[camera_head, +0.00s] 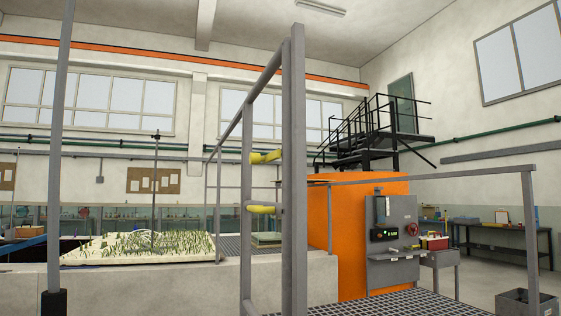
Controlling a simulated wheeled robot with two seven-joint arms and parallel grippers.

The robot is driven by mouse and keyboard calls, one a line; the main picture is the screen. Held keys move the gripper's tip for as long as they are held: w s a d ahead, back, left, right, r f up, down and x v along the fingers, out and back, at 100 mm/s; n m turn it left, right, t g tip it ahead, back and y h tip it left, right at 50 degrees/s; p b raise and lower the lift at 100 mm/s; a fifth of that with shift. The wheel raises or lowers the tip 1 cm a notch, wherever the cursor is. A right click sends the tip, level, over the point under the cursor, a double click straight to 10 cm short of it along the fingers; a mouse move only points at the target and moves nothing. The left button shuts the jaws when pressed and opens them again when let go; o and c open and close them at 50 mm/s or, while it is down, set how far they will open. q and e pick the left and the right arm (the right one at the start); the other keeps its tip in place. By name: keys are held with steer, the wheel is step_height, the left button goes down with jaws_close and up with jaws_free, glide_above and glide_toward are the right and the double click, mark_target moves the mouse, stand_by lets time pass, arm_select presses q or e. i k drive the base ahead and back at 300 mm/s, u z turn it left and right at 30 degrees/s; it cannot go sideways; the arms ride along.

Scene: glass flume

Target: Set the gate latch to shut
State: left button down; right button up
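A grey tubular gate or rail section (245,75) slants toward a tall grey post (293,170) near the middle of the view. Two yellow fittings sit between the gate's upright and this post. The upper yellow fitting (265,156) has a thicker right end and lies nearly level, slightly tilted. The lower yellow fitting (261,208) is a short level bar reaching toward the post. I cannot tell which one is the latch, or whether it is set open or shut. Neither of my grippers shows in this view.
A grating walkway (400,302) lies at the lower right, with a grey handrail (440,178) above it. An orange cabinet (345,240) with a grey control panel (395,235) stands behind. A thin grey pole (60,150) crosses the left. A planted tray (140,247) lies behind.

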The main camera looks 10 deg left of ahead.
mark_target(255, 159)
steer(key=i, duration=0.5)
steer(key=u, duration=0.8)
